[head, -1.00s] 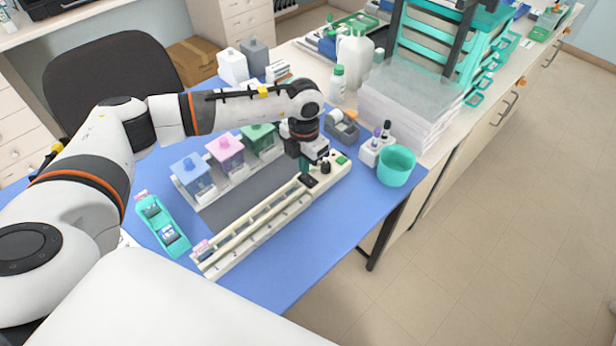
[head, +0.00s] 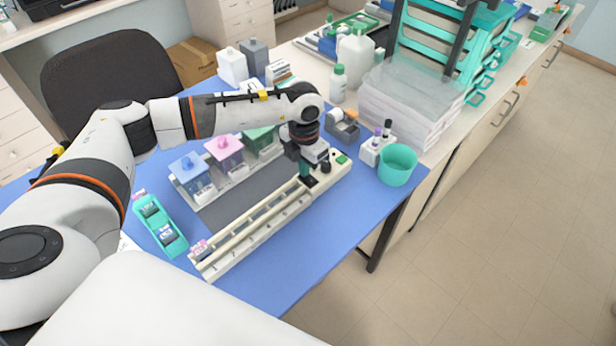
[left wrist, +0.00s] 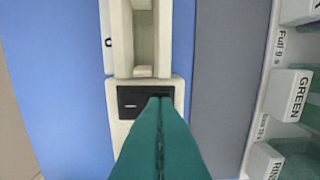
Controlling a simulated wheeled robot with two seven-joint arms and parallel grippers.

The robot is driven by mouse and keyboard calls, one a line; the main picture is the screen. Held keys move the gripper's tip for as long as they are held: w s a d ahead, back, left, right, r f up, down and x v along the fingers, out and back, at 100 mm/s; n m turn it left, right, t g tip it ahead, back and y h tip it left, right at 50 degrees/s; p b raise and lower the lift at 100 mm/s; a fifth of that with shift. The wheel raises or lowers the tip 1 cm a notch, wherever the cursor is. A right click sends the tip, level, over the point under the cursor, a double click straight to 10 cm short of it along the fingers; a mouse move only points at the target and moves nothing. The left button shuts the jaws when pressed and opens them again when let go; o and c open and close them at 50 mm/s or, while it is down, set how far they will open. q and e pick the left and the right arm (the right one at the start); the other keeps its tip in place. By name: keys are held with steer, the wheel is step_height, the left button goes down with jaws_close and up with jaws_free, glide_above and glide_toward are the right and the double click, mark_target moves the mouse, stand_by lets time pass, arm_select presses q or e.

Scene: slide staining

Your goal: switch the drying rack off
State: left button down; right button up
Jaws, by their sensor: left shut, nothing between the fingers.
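The drying rack (head: 250,232) is a long cream rail unit lying diagonally on the blue mat. Its control end at the upper right carries a black switch, a dark knob (head: 326,167) and a green button or lamp (head: 341,158). My left gripper (head: 304,174) points down over this end, its teal fingers shut and empty. In the left wrist view the fingertips (left wrist: 160,101) overlap the right part of the black switch (left wrist: 132,100). I cannot tell whether they touch it. The switch's position is unclear. My right gripper is out of view.
Blue, pink and green lidded staining jars (head: 224,148) stand left of the rack. A teal slide holder (head: 160,225) lies at the mat's left. A teal cup (head: 397,165) and small white bottle holder (head: 376,150) stand to the right. The mat in front of the rack is clear.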

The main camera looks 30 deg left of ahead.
arm_select(q)
steer(key=shift+f, duration=0.1)
steer(key=shift+r+p, duration=2.05)
steer(key=shift+r, duration=1.5)
steer(key=shift+f, duration=0.1)
